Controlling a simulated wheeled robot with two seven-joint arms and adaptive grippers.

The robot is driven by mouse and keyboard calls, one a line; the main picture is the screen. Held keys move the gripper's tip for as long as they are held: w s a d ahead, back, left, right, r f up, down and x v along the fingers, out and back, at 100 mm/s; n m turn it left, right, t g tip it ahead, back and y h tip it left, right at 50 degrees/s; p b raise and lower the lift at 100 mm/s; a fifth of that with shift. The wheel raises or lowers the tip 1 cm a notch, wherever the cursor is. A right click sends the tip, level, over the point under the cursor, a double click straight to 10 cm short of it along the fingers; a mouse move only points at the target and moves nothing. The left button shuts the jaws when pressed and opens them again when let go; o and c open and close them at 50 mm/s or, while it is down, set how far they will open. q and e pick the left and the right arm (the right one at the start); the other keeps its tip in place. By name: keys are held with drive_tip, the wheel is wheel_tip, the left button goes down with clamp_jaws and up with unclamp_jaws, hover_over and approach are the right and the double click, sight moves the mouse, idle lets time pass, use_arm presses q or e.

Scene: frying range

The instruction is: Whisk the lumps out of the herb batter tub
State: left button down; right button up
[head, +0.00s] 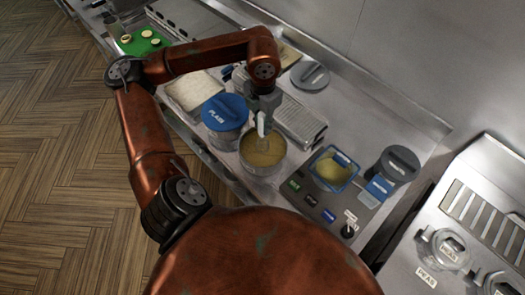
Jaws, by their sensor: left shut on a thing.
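My left gripper (264,101) points down over the counter and is shut on a whisk (261,128) with a pale handle. The whisk's lower end is inside a round metal tub (243,158) of yellow-tan batter (264,155). Whether lumps are in the batter is too small to tell. A square blue-rimmed container (321,180) with pale yellow-green contents stands to the right, with a small blue label I cannot read. No herb label is legible on either. My right gripper is not in view.
A blue-lidded tub (225,107) marked PLAIN stands close left of the metal tub. A metal grater-like tray (301,121) lies behind. A dark panel (311,200) with labels and a grey-lidded container (396,167) are at right. A green board (143,41) lies far left.

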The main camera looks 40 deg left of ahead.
use_arm(q)
drive_tip(key=shift+r+p, duration=1.6)
drive_tip(key=shift+r, duration=1.35)
drive_tip(key=shift+r+p, duration=1.65)
drive_tip(key=shift+r, duration=0.9)
drive_tip(key=shift+f, duration=0.1)
